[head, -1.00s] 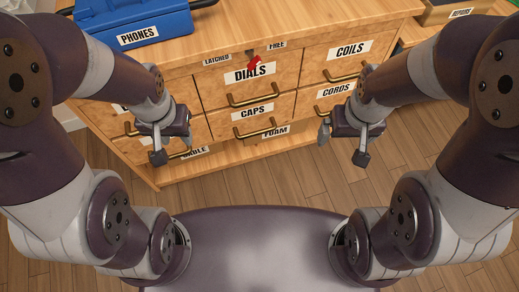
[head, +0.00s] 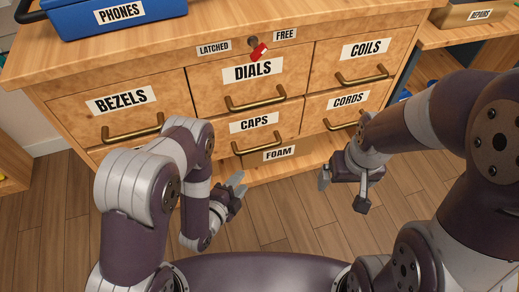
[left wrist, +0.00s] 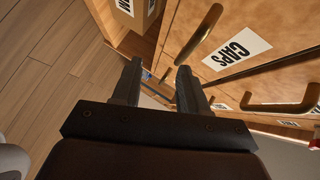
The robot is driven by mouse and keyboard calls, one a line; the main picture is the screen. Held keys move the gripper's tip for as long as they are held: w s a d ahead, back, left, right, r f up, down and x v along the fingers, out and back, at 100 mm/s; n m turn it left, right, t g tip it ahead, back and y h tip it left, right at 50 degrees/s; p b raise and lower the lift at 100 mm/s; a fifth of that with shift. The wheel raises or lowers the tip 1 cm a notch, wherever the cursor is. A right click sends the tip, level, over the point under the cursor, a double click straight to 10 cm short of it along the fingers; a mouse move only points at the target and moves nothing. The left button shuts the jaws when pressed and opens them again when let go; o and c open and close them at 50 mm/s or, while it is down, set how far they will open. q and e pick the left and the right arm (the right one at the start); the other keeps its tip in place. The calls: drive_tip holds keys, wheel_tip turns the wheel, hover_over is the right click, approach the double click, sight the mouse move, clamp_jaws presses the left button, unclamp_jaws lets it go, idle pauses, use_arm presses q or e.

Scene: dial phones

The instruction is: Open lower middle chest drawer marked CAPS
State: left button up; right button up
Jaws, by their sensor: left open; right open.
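The wooden chest has a lower middle drawer marked CAPS (head: 252,124), shut, with a brass bar handle (head: 256,145) below its label. My left gripper (head: 238,188) is open and empty, in front of and below the CAPS handle, apart from it. In the left wrist view the CAPS label (left wrist: 237,49) and its handle (left wrist: 199,34) lie ahead of the open left fingers (left wrist: 160,82). My right gripper (head: 343,190) is open and empty in front of the CORDS drawer (head: 348,100), to the right.
Above CAPS is the DIALS drawer (head: 254,70) with a handle. A red latch lever (head: 259,52) sits between the LATCHED and FREE labels, tilted. A blue PHONES box (head: 115,14) stands on top. Wooden floor is clear in front.

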sight(259, 147)
use_arm(q)
drive_tip(key=shift+m+t+h, duration=0.4)
drive_tip(key=shift+m+t, duration=0.4)
drive_tip(key=r+b+x, duration=0.1)
drive_tip(key=x, duration=0.3)
drive_tip(key=r+b+x, duration=0.1)
drive_tip(key=b+x, duration=0.1)
drive_tip(key=x, duration=0.2)
drive_tip(key=b+x, duration=0.2)
drive_tip(key=x, duration=0.2)
drive_tip(key=shift+w+r, duration=0.2)
drive_tip(key=shift+r, duration=0.2)
drive_tip(key=shift+w+d, duration=0.25)
drive_tip(key=shift+w, duration=0.25)
drive_tip(key=shift+r, duration=0.1)
clamp_jaws()
